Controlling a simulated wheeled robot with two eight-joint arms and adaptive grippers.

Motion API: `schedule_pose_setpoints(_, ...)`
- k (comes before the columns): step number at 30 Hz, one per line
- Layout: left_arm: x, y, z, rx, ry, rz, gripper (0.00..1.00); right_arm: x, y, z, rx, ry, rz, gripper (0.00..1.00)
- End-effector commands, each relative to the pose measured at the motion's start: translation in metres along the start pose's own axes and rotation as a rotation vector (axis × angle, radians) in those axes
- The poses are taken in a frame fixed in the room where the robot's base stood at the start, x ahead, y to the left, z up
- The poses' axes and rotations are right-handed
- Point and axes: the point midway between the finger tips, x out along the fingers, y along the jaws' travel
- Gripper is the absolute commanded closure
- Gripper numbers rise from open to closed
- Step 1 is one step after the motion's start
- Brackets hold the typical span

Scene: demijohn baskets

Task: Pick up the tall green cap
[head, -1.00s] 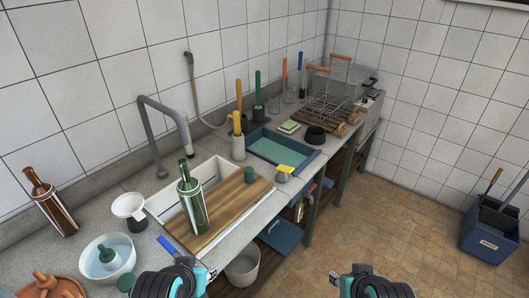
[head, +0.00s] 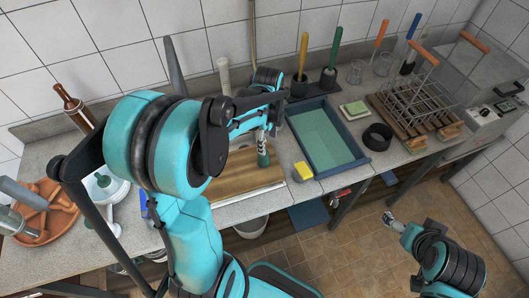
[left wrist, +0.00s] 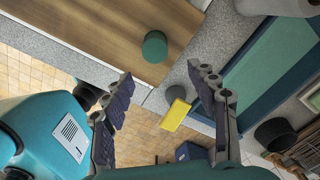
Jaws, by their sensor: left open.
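The green cap (left wrist: 154,46) stands on the wooden board (left wrist: 95,28) near its edge in the left wrist view. In the head view a small dark green shape (head: 263,156), apparently the cap, shows just below my left gripper (head: 262,136). In the left wrist view my left gripper (left wrist: 163,73) is open and empty, its two fingers spread wide, with the cap ahead of the gap and apart from both fingers. My right gripper (head: 392,221) is over the floor, away from the counter; its jaws are too small to read.
A yellow item (head: 303,171) is at the counter's front edge, beside the blue tray (head: 347,163). A black ring-shaped item (head: 377,137) and a wire basket (head: 420,105) are further right. My left arm hides the sink area.

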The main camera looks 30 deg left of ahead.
Motion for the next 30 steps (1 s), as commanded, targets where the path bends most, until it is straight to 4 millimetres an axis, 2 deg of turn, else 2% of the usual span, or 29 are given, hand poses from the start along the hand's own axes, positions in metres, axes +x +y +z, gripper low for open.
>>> schedule_pose_setpoints(11, 0.043, -0.001, 0.005, 0.044, 0.003, 0.015, 0.41, 0.009, 0.0, 0.006, 0.0, 0.0, 0.0, 0.15)
schedule_pose_setpoints(18, 0.077, 0.002, 0.007, 0.044, 0.003, 0.014, 0.41, 0.018, 0.0, 0.013, 0.0, 0.0, 0.0, 0.15)
schedule_pose_setpoints(27, 0.081, 0.002, 0.007, 0.043, 0.003, 0.014, 0.41, 0.018, 0.0, 0.013, 0.0, 0.0, 0.0, 0.15)
schedule_pose_setpoints(28, 0.081, 0.002, 0.007, 0.043, 0.003, 0.014, 0.47, 0.018, 0.0, 0.013, 0.0, 0.0, 0.0, 0.15)
schedule_pose_setpoints(30, 0.081, 0.002, 0.007, 0.043, 0.003, 0.014, 0.65, 0.018, 0.0, 0.013, 0.0, 0.0, 0.0, 0.15)
